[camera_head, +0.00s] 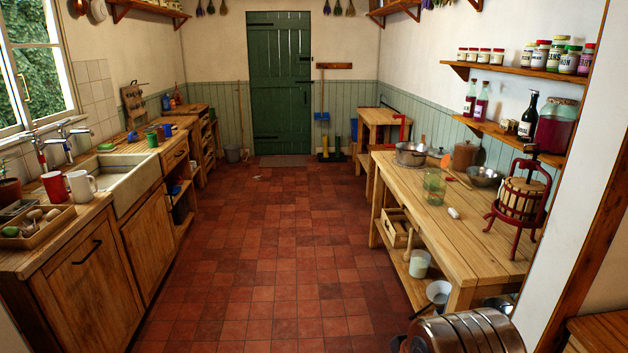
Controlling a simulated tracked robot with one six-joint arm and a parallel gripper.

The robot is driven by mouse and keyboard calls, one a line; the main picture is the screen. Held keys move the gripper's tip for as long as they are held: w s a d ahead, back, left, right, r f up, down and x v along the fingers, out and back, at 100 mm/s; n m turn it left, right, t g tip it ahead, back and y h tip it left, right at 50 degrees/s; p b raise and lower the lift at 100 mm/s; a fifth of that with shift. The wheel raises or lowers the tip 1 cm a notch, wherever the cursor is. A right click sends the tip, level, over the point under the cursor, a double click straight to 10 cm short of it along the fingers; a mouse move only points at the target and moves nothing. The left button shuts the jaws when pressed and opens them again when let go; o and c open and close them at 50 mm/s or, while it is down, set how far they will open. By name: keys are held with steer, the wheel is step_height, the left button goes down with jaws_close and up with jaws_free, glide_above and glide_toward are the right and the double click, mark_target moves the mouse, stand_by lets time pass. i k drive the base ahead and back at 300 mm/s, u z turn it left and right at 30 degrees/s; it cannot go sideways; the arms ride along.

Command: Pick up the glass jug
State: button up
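A clear, greenish glass vessel (434,186), likely the glass jug, stands upright on the right-hand wooden workbench (480,233), near its left edge. It is small in view, and I cannot make out a handle or spout. It looks empty. A small white object (453,213) lies in front of it, and a wooden spoon lies close behind it. My gripper is not visible in the head camera view.
A metal pan (410,153), a metal bowl (485,176) and a red-framed fruit press (519,200) share the bench. A ribbed metallic cylinder (465,335) fills the bottom right. The red tiled floor (270,255) is clear down the middle. Wooden counters (85,290) line the left.

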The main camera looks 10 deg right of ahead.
mark_target(437, 190)
steer(key=z, duration=0.1)
steer(key=i, duration=2.1)
steer(key=z, duration=0.5)
steer(key=i, duration=1.35)
steer(key=z, duration=0.2)
